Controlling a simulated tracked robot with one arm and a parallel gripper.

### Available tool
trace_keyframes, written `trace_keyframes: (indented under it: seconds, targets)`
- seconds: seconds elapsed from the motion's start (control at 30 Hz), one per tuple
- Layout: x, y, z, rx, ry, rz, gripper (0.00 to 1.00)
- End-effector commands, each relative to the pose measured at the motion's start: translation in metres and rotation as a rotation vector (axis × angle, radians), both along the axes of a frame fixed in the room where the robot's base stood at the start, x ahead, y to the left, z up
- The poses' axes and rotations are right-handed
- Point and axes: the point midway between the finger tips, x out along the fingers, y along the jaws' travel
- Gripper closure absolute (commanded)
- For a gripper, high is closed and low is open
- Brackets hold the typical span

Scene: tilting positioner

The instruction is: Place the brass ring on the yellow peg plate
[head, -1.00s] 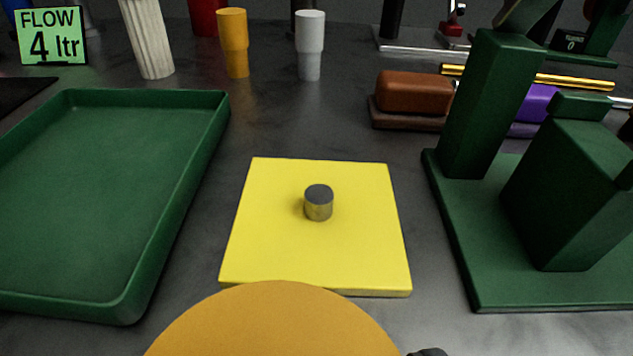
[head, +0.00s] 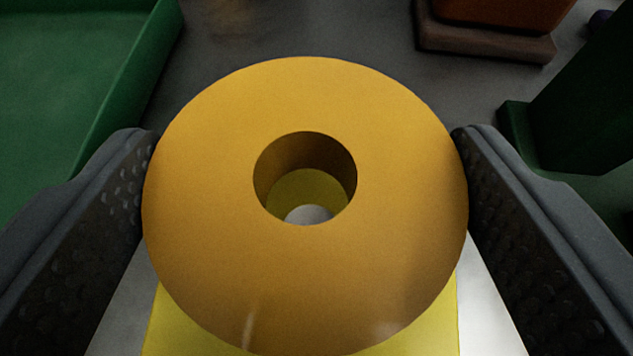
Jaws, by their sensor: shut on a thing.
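The brass ring (head: 215,150) is a thick golden disc with a round hole, filling the middle of the head view. My gripper (head: 304,140) is shut on it, one dark ribbed finger at its left side and one at its right. The yellow peg plate (head: 435,330) lies beneath the ring and shows along the bottom of the picture. Yellow shows through the hole, with a pale grey rounded patch at its lower edge that looks like the top of the peg (head: 310,214). The ring hides most of the plate; its height above the peg is hard to tell.
A green tray (head: 150,75) stands at the left. A reddish-brown block on a darker base (head: 480,38) is at the top right. A dark green fixture (head: 590,110) stands at the right, near my right finger. Grey table shows behind the ring.

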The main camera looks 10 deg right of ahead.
Motion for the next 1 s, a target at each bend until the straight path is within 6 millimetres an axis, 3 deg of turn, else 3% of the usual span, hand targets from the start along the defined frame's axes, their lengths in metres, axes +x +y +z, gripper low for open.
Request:
trace_keyframes:
  seconds: [0.23, 0.57, 0.6, 0.67, 1.0]
  targets:
    - [-0.001, 0.0, -0.029, -0.001, -0.002, 0.0, 0.73]
    - [0.0, 0.001, -0.031, -0.001, -0.003, 0.0, 0.73]
    - [-0.001, 0.001, -0.032, 0.0, -0.001, 0.0, 0.23]
    - [-0.001, 0.001, -0.032, 0.0, -0.002, 0.0, 0.06]
    - [-0.001, 0.001, -0.031, 0.0, -0.001, 0.0, 0.04]
